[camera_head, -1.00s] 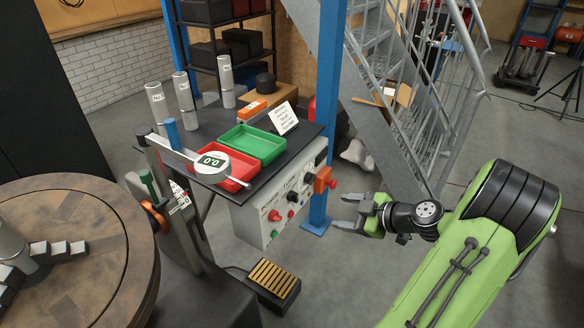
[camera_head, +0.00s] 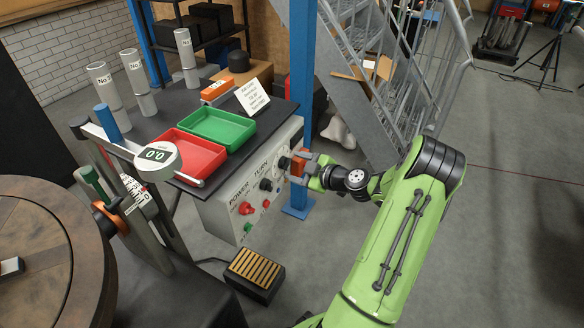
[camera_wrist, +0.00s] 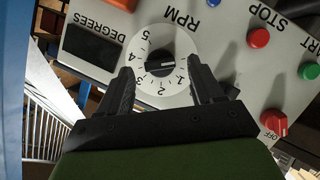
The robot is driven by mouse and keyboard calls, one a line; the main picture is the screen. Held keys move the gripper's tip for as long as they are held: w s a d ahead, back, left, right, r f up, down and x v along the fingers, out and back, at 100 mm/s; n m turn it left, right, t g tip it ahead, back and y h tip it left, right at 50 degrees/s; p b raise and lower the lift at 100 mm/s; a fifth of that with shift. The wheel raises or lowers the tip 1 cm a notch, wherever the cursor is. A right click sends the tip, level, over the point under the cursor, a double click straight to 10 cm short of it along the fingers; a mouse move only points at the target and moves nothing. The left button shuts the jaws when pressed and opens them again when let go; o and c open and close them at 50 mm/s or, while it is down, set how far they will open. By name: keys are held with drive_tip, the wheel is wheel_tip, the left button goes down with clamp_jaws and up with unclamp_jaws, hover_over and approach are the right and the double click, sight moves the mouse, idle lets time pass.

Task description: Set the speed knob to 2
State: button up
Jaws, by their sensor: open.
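The speed knob (camera_wrist: 160,65) is black, with a white dial ring marked RPM and numbers 1 to 5. The wrist view shows it upside down. A pale pointer line lies across the knob, in a roughly sideways direction; I cannot tell its exact number. My gripper (camera_wrist: 160,76) is open, with one dark finger on each side of the dial's lower part. The knob lies between and beyond the fingertips, and no grip on it shows. In the head view my gripper (camera_head: 304,168) is at the right part of the control panel (camera_head: 222,212).
Near the knob are a red button (camera_wrist: 258,38), a green button (camera_wrist: 309,71), a red switch (camera_wrist: 274,122) and a dark degrees display (camera_wrist: 92,47). A blue post (camera_head: 302,70) stands close behind my gripper. Red (camera_head: 188,176) and green (camera_head: 250,122) trays sit above the panel.

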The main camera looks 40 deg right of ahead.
sight(285, 164)
drive_tip(key=shift+x, duration=1.2)
drive_tip(key=c, duration=1.1)
drive_tip(key=shift+o, duration=0.2)
